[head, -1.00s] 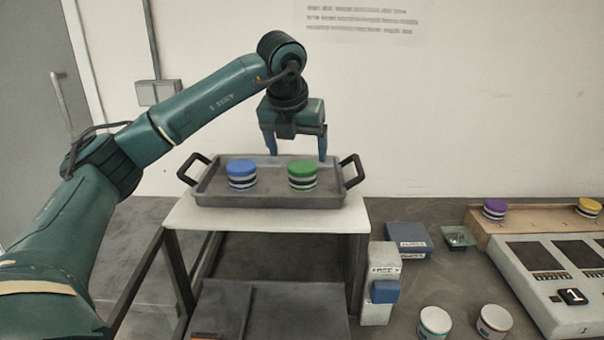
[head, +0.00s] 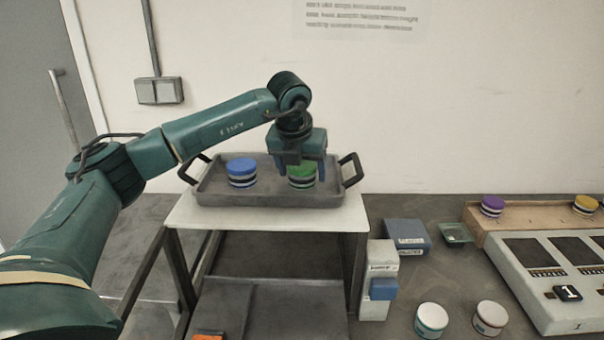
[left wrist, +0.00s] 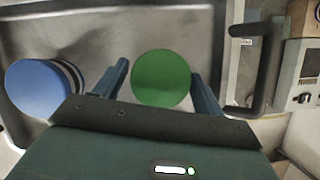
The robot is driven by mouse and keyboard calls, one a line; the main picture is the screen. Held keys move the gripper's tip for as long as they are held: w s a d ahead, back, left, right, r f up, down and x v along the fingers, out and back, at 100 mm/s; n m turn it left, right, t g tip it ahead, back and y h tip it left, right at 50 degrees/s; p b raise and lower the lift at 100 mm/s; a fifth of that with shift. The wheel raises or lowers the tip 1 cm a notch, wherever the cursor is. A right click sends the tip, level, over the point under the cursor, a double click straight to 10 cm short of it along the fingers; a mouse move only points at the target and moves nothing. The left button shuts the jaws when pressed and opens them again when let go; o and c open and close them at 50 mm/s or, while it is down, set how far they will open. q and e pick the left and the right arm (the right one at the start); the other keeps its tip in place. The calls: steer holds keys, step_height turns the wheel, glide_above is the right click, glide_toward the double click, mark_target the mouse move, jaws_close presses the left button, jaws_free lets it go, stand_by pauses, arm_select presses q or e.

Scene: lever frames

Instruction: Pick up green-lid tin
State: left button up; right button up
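The green-lid tin (head: 302,183) stands upright on the grey tray, at the right part of it. Its round green lid (left wrist: 161,78) shows between the fingers in the left wrist view. My left gripper (head: 302,172) points down over the tin with its fingers apart, one on each side of it. In the left wrist view a gap shows between the left finger and the lid; the right finger (left wrist: 205,100) is closer to the lid. The gripper hides part of the lid in the head view. My right gripper is not in view.
A blue-lid tin (head: 241,172) stands left of the green one on the tray (head: 265,198), which has black handles and rests on a white stand (head: 265,216). Purple-lid (head: 492,206) and yellow-lid (head: 585,205) tins sit on a ledge at the right. Two white-lid tins stand front right.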

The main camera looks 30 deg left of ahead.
arm_select(q)
steer(key=c, duration=0.8)
steer(key=shift+c, duration=0.2)
